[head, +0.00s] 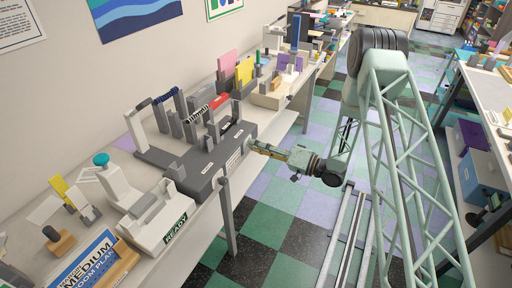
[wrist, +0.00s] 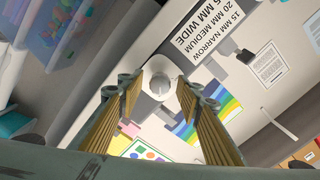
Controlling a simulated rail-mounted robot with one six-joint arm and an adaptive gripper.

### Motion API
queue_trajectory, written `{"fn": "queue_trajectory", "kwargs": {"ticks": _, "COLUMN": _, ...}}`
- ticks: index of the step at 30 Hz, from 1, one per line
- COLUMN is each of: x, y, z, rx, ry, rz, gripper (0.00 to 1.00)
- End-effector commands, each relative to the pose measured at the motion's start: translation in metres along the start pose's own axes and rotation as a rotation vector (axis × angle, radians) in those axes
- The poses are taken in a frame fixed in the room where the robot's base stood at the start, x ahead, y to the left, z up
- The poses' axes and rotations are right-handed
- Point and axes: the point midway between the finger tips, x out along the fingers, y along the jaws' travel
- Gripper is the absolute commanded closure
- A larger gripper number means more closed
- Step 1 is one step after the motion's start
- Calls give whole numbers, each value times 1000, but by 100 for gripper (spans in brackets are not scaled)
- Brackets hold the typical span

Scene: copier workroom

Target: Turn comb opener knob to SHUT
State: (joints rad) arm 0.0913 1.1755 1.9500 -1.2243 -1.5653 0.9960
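The comb opener, a long dark grey machine (head: 190,178), stands on the bench along the left wall in the head view. Its front face, with a printed label listing 15 mm narrow, 20 mm medium and 25 mm wide, shows in the wrist view (wrist: 190,22). A pale round knob (wrist: 160,78) sits on that face. My gripper (head: 253,145) is at the front of the machine, at its right part. In the wrist view the fingers (wrist: 157,84) are apart, one on each side of the knob. I cannot tell whether they touch it. The knob's setting is not readable.
A white device with a READY sign (head: 175,228) stands nearer on the bench. A medium room plan sign (head: 85,262) lies at the near left. The tiled aisle floor (head: 285,195) is open beside the bench.

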Motion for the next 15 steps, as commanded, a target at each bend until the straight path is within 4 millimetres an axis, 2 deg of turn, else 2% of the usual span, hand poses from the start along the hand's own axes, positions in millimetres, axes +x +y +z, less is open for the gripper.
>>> {"fn": "queue_trajectory", "kwargs": {"ticks": 7, "x": 0, "y": 0, "z": 0, "rx": 0, "ry": 0, "rz": 0, "gripper": 67}}
{"fn": "queue_trajectory", "kwargs": {"ticks": 15, "x": 0, "y": 0, "z": 0, "rx": 0, "ry": 0, "rz": 0, "gripper": 92}}
